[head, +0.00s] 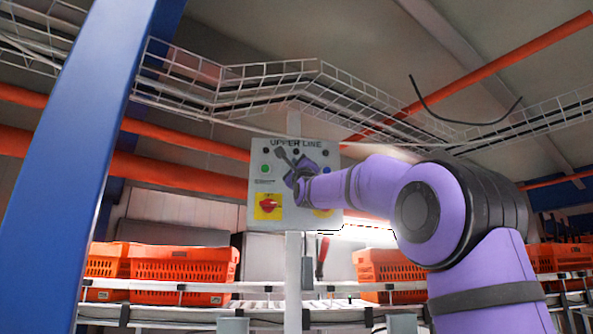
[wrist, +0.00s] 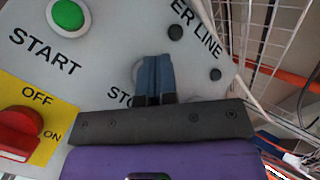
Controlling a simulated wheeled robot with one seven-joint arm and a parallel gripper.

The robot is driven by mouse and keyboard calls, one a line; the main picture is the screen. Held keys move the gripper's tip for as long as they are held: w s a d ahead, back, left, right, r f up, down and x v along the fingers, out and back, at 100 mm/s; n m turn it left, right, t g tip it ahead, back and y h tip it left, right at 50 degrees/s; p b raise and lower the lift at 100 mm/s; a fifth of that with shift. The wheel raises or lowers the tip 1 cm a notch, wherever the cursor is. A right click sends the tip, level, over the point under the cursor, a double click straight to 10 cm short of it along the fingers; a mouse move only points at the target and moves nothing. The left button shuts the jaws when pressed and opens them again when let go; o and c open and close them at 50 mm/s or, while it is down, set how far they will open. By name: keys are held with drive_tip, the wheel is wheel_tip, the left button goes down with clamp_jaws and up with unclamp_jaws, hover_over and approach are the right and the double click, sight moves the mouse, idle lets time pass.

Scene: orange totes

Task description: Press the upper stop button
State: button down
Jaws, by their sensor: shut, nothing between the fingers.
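The grey control panel (head: 262,217) headed "UPPER LINE" stands on a pale post in the head view, and its face (wrist: 100,85) fills much of the wrist view. My gripper (wrist: 155,62) is shut and empty, its fingertips in front of the panel above the partly covered "STO" lettering. In the head view my gripper (head: 284,155) reaches the panel's upper middle.
The green start button (wrist: 68,15) and a red rotary switch on a yellow plate (wrist: 20,130) lie left of my gripper. Small dark knobs (wrist: 175,32) sit near the heading. Orange totes (head: 180,264) stand on racks behind. A blue post (head: 75,160) rises at left.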

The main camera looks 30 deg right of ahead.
drive_tip(key=s+a, duration=0.1)
drive_tip(key=s, duration=0.1)
drive_tip(key=s+a, duration=0.1)
drive_tip(key=s, duration=0.1)
drive_tip(key=shift+s+a, duration=0.2)
idle(0.5)
idle(0.7)
drive_tip(key=s+a+f+n+g+y, duration=0.2)
drive_tip(key=s+a+f+n+g, duration=0.15)
drive_tip(key=f, duration=0.45)
drive_tip(key=s+a+f+n+g+y, duration=0.1)
drive_tip(key=s+a+f+n+g, duration=0.15)
drive_tip(key=f+n, duration=0.45)
drive_tip(key=s+a+f+n+g+y, duration=0.2)
drive_tip(key=a+f+n+g, duration=0.15)
drive_tip(key=f, duration=0.65)
drive_tip(key=s+a+f+n+g+y, duration=0.1)
drive_tip(key=s+f+n+g, duration=0.4)
drive_tip(key=s+f, duration=0.7)
drive_tip(key=s+a+f+n+g+y, duration=0.1)
drive_tip(key=s+a+f+n+g, duration=0.2)
drive_tip(key=s+f, duration=0.9)
wheel_tip(320, 180, down, 6)
drive_tip(key=n+g, duration=0.3)
drive_tip(key=n, duration=0.2)
drive_tip(key=shift+s+a+f, duration=0.2)
drive_tip(key=shift+s+f, duration=0.05)
drive_tip(key=shift+s, duration=0.15)
